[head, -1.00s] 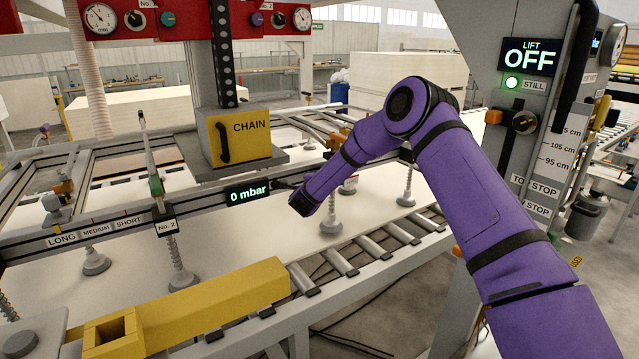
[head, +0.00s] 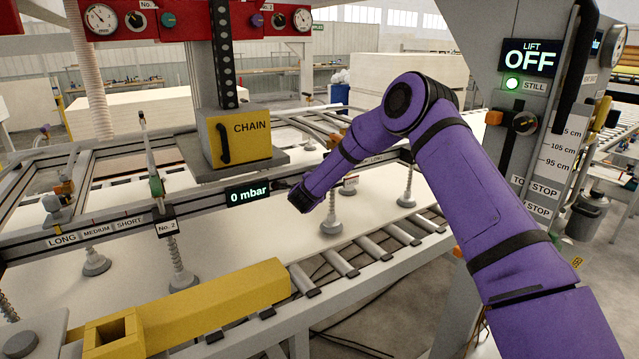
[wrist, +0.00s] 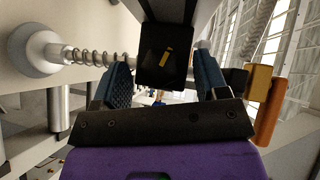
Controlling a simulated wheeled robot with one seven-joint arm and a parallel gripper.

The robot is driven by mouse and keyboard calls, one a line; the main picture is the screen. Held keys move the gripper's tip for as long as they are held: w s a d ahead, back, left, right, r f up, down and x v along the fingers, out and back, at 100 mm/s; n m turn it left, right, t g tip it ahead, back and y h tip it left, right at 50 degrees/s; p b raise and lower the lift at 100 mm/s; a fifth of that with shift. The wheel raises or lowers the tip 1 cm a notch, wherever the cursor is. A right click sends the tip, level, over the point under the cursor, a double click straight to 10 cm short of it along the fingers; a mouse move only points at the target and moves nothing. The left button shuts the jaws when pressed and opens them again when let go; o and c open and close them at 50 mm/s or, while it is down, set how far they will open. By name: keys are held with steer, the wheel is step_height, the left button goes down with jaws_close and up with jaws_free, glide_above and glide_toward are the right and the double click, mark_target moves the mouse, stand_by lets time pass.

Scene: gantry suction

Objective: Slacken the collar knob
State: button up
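My gripper (wrist: 164,88) shows in the wrist view with its two blue ridged fingers wide apart and nothing clamped between them. A dark square block (wrist: 165,60) with a yellow mark stands in the gap, beyond the fingertips or between them; I cannot tell whether it is the collar knob. An orange knob-like part (wrist: 269,112) with a yellow-orange block (wrist: 258,79) is to the right, outside the right finger. In the head view my purple wrist hides the gripper and the spot in front of it, at the gantry beam (head: 110,233).
A suction cup (wrist: 36,47) on a spring stem lies left of the fingers in the wrist view. Below the beam are a white board (head: 240,260) and rollers (head: 375,248). A yellow CHAIN box (head: 250,140) stands behind. The displays read 0 mbar and LIFT OFF.

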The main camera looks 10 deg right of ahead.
steer(key=v, duration=1)
steer(key=shift+s+a, duration=0.2)
steer(key=shift+s, duration=0.15)
steer(key=shift+a, duration=0.1)
